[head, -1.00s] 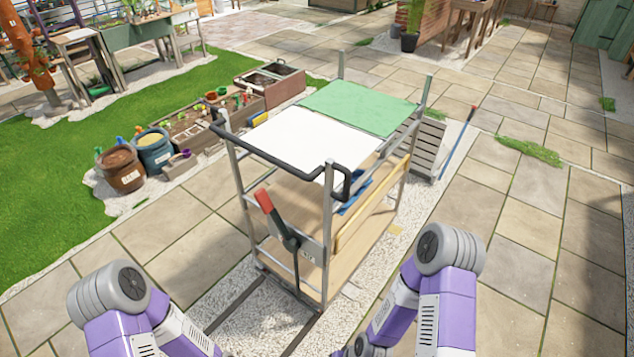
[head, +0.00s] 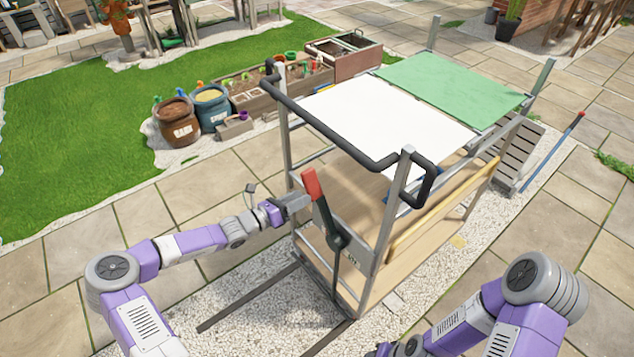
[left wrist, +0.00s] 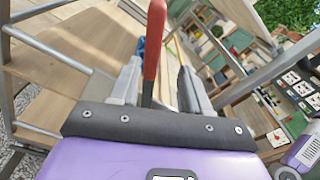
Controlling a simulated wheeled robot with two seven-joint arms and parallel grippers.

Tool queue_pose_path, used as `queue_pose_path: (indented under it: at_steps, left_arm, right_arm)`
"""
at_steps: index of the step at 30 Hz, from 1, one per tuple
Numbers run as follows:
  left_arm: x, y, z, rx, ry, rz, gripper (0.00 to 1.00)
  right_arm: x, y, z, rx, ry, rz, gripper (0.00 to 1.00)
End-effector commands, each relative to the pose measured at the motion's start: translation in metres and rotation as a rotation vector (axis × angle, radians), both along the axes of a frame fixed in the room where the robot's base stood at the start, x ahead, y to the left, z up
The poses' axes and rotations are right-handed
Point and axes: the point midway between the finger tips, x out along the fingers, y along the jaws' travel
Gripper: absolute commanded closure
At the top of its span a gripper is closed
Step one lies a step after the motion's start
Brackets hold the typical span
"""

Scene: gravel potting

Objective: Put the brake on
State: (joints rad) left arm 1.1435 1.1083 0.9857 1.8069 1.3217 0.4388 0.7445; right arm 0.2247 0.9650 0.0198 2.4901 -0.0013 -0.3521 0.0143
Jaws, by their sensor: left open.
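The trolley (head: 390,243) stands ahead of me with a black push handle (head: 330,130). Its brake lever has a red grip (head: 314,184) on a dark arm and pivot (head: 338,240) at the near end, and it leans up and to the left. My left gripper (head: 298,202) is beside the red grip. In the left wrist view the red grip (left wrist: 154,45) stands between the two open fingers of my left gripper (left wrist: 155,85); I cannot tell whether either finger touches it. My right arm shows at the lower right, but its gripper is not visible.
White (head: 385,122) and green (head: 450,90) panels cover the trolley's top. Two dark rails (head: 250,297) lie on gravel in front of it. Open paving lies to the left.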

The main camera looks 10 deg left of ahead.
Motion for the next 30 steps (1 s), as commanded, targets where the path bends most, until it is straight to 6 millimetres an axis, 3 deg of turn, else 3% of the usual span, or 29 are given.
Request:
queue_pose_path:
  at_steps: [2,5,18,29,30]
  left_arm:
    - [0.005,0.012,0.006,-0.043,-0.005,0.031,0.53]
    - [0.012,0.011,0.009,-0.061,-0.006,0.041,0.53]
    - [0.06,-0.028,0.008,-0.056,-0.006,0.039,0.53]
    - [0.065,-0.031,0.009,-0.054,-0.004,0.039,0.53]
    - [0.065,-0.031,0.009,-0.054,-0.004,0.039,0.58]
  right_arm:
    - [0.0,0.0,-0.003,0.0,0.0,0.0,0.53]
    - [0.0,0.0,-0.006,0.0,0.0,0.0,0.53]
    - [0.0,0.0,-0.028,0.0,0.0,0.0,0.53]
    - [0.0,0.0,-0.029,0.0,0.0,0.0,0.53]
    - [0.0,0.0,-0.029,0.0,0.0,0.0,0.53]
